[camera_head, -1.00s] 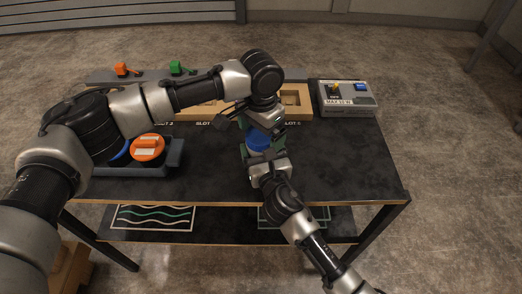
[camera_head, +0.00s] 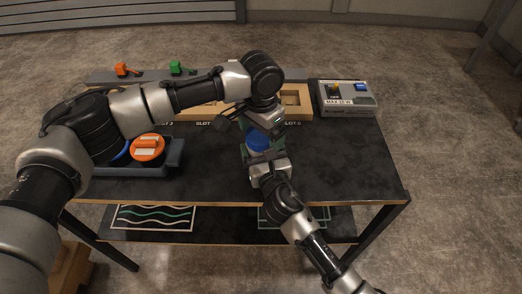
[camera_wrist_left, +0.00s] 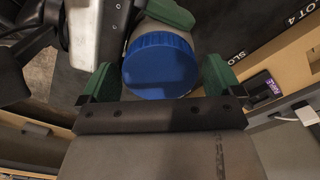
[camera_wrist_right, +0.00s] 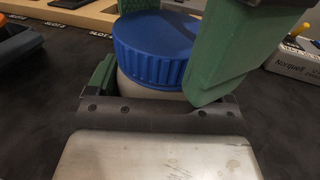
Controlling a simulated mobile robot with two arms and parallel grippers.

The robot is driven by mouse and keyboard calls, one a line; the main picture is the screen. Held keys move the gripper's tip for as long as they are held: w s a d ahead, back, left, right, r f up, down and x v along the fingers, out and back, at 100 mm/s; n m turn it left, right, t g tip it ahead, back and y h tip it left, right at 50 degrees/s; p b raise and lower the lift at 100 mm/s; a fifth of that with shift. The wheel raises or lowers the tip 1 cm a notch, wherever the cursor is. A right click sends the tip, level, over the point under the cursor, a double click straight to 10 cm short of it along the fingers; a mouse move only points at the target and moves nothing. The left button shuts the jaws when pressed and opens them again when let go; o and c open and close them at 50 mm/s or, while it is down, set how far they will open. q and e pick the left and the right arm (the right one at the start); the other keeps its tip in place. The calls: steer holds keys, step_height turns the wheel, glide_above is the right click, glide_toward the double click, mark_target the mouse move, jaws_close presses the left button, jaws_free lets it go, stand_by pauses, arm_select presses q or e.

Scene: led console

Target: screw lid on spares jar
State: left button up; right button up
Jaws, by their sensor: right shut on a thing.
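The blue ribbed lid (camera_head: 257,140) is on top of the pale spares jar, near the middle of the table. In the right wrist view the lid (camera_wrist_right: 155,47) looks level on the jar body (camera_wrist_right: 140,90). My right gripper (camera_wrist_right: 152,99) is shut on the jar, below the lid. My left gripper (camera_wrist_left: 160,82) is above, its green fingers on either side of the lid (camera_wrist_left: 160,66). They look open, with narrow gaps at the lid's sides. The thread between lid and jar is hidden.
A blue-grey tray (camera_head: 140,172) with an orange-topped object (camera_head: 147,148) stands at left. A wooden slot board (camera_head: 296,97) lies behind the jar, and a grey device box (camera_head: 347,98) stands at the back right. The table's right front (camera_head: 360,175) is clear.

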arm_select(q)
steer(key=shift+o, duration=0.3)
step_height(320, 180, up, 12)
stand_by(0.4)
arm_select(e)
steer(key=o, duration=1.6)
arm_select(q)
steer(key=shift+f, duration=0.1)
arm_select(e)
steer(key=v, duration=1)
steer(key=shift+s+d, duration=0.1)
steer(key=shift+s, duration=0.3)
